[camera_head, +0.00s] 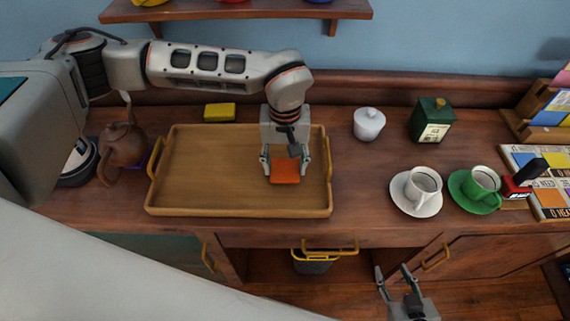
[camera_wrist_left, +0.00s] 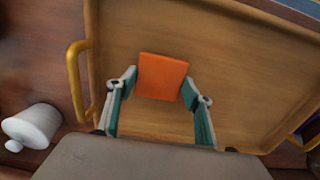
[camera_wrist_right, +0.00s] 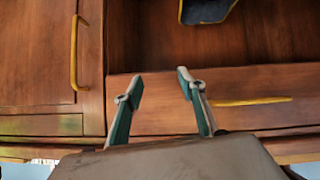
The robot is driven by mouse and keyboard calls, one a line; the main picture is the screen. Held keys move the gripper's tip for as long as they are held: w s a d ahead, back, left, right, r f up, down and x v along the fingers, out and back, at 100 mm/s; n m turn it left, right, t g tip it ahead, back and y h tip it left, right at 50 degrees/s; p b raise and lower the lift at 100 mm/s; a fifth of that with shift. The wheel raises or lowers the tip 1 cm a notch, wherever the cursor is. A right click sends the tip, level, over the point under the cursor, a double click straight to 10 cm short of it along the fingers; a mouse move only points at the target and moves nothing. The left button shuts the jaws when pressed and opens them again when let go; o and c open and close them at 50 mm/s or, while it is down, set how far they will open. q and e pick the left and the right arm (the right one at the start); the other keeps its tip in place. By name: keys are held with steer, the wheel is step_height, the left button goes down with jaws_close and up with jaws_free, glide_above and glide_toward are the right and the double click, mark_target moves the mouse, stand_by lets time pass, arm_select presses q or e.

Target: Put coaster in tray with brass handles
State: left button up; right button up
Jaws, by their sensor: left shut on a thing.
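The orange square coaster (camera_head: 285,172) is between the fingers of my left gripper (camera_head: 284,166), over the right part of the tray. My left gripper is shut on its edges; whether the coaster touches the tray floor I cannot tell. In the left wrist view the coaster (camera_wrist_left: 162,76) sits between the fingertips (camera_wrist_left: 162,84). The wooden tray (camera_head: 200,165) lies on the counter, with brass handles at its left (camera_head: 155,157) and right (camera_head: 328,158) ends. My right gripper (camera_head: 393,271) is open and empty, low in front of the counter; its spread fingertips (camera_wrist_right: 158,85) face the cabinet.
A brown teapot (camera_head: 121,148) stands left of the tray and a yellow block (camera_head: 219,112) behind it. A shelf hangs above.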

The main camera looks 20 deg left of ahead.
mark_target(285, 169)
arm_select(q)
steer(key=shift+f, duration=0.3)
steer(key=shift+f, duration=0.2)
steer(key=o, duration=1.2)
steer(key=shift+c, duration=0.2)
step_height(285, 169, up, 12)
steer(key=shift+r+b, duration=0.2)
steer(key=shift+b, duration=0.15)
